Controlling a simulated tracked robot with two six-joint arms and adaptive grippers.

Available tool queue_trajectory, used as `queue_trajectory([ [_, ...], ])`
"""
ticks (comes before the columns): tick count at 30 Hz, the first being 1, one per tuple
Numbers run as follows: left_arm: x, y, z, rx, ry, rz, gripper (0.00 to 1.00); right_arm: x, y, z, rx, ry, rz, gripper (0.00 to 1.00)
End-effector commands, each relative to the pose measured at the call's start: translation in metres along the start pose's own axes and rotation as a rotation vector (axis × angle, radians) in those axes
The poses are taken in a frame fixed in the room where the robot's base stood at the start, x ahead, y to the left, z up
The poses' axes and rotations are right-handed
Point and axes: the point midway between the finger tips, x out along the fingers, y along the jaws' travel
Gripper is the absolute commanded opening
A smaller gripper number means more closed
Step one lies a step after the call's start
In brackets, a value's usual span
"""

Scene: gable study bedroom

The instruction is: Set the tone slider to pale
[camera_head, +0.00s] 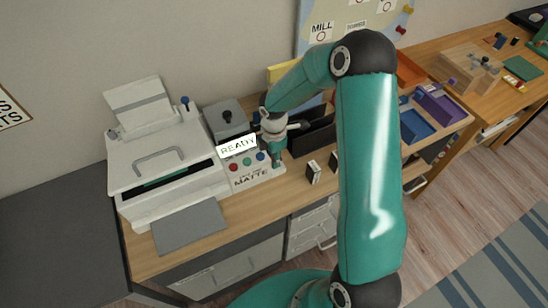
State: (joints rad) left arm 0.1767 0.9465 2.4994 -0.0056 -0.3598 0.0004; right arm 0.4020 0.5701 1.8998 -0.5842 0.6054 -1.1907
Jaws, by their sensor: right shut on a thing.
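The grey-white machine (160,165) stands on the wooden desk. My right gripper (277,162) points down at the right end of this panel. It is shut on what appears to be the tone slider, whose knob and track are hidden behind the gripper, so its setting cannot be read. My left gripper is not in view.
A dark grey box (226,117) with a black knob stands behind the panel. Small black-and-white boxes (313,172) stand right of my gripper. A grey sheet (189,228) lies at the desk's front. Blue (416,126) and purple (437,103) trays are further right.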

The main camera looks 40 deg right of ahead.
Motion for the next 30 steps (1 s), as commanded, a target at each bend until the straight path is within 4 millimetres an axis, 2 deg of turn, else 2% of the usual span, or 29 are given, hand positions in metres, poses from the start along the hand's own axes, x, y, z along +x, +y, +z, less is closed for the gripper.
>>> queue_trajectory([
  [3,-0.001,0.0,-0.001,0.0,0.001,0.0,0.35,0.001,-0.005,0.0,-0.001,-0.002,-0.014,0.0],
  [4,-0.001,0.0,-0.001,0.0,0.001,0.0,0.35,0.001,-0.005,0.0,-0.001,-0.002,-0.015,0.24],
  [8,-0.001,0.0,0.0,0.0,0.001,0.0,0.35,0.002,-0.004,0.0,-0.001,-0.001,-0.014,0.46],
  [9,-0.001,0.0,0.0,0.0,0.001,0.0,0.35,0.001,-0.004,0.0,-0.001,-0.001,-0.013,0.48],
  [20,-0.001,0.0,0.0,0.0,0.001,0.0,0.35,-0.003,-0.002,0.0,-0.001,-0.001,-0.006,0.48],
  [25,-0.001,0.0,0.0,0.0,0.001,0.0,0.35,-0.023,-0.001,0.0,0.0,-0.002,-0.003,0.48],
  [30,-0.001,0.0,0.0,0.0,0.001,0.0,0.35,-0.057,0.0,0.0,-0.001,-0.002,-0.002,0.48],
])
